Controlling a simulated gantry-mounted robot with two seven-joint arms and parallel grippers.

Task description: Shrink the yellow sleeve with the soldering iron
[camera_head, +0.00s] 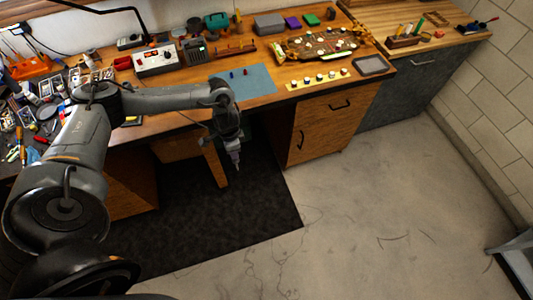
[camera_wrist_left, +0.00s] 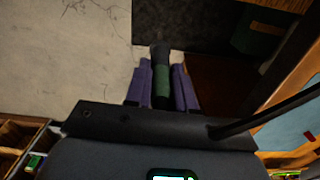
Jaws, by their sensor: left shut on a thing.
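My left gripper (camera_head: 232,138) hangs in front of the workbench's front edge, over the dark floor mat. In the left wrist view the gripper (camera_wrist_left: 162,88) is shut on a green and black handle (camera_wrist_left: 162,85), which looks like the soldering iron. Its far end points away from the wrist, out over the floor. A blue mat (camera_head: 255,82) on the bench carries small red and dark pieces (camera_head: 238,73). I cannot make out the yellow sleeve for certain. My right gripper is not in view.
Clutter fills the bench's left end. Open floor (camera_head: 370,210) lies in front.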

